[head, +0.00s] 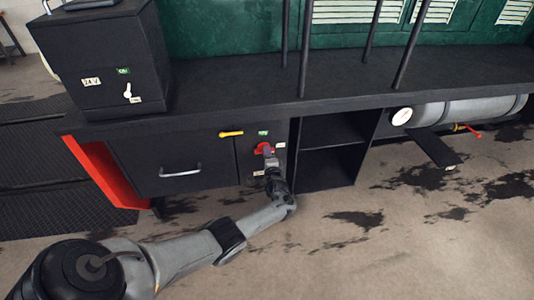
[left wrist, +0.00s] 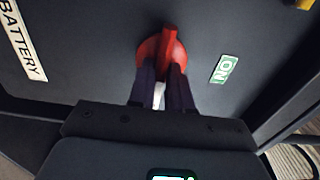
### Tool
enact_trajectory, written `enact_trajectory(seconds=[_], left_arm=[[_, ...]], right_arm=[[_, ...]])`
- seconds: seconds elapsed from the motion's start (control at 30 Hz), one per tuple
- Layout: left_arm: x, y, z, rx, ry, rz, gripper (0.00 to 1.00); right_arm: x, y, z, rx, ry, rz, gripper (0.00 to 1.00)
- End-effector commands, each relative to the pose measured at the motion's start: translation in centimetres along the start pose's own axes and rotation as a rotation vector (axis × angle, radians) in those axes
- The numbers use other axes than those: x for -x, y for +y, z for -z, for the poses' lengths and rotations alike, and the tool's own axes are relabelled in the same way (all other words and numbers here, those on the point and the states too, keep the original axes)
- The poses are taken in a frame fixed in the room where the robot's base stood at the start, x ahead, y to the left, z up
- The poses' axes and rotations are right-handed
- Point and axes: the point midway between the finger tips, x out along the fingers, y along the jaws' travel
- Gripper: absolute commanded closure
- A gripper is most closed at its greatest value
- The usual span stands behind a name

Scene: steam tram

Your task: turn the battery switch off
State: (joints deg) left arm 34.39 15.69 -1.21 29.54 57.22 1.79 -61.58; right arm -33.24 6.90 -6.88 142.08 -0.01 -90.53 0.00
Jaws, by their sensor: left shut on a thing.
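The battery switch is a red round knob with a raised bar on the black panel under the bench; it shows in the head view (head: 264,148) and in the left wrist view (left wrist: 170,40). My left gripper (head: 268,153) is at the knob. In the left wrist view its two dark fingers (left wrist: 160,75) are shut on the red bar, one on each side. The bar runs up the picture, not toward the green ON label (left wrist: 224,69) at its right. A white BATTERY label (left wrist: 22,38) is at the left. A small white patch shows between the fingers. My right gripper is not in view.
A yellow handle (head: 231,134) and a drawer with a metal pull (head: 180,171) are left of the switch. An open shelf (head: 330,150) is to its right. A black 24 V box (head: 105,65) stands on the bench above. A grey cylinder with a gauge (head: 401,116) is further right.

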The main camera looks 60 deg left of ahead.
Motion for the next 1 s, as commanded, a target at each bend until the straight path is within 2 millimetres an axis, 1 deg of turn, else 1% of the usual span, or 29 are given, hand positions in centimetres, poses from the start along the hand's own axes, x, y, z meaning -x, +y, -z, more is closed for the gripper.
enact_trajectory(seconds=[0.47,0.5,0.63,0.87,1.0], left_arm=[[-0.01,0.06,-0.02,-0.017,0.0,-0.001,1.0],[0.0,0.06,-0.02,-0.017,0.0,-0.001,0.8],[0.0,0.06,-0.02,-0.017,0.0,-0.001,0.61],[0.0,0.04,-0.02,-0.015,0.0,-0.001,0.61],[0.39,-0.05,0.02,-0.016,0.001,-0.001,0.61]], right_arm=[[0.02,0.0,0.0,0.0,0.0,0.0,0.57],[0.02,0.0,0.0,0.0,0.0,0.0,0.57],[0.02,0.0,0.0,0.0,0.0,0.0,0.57],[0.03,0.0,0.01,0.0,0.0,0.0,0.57],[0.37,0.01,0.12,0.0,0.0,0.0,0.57]])
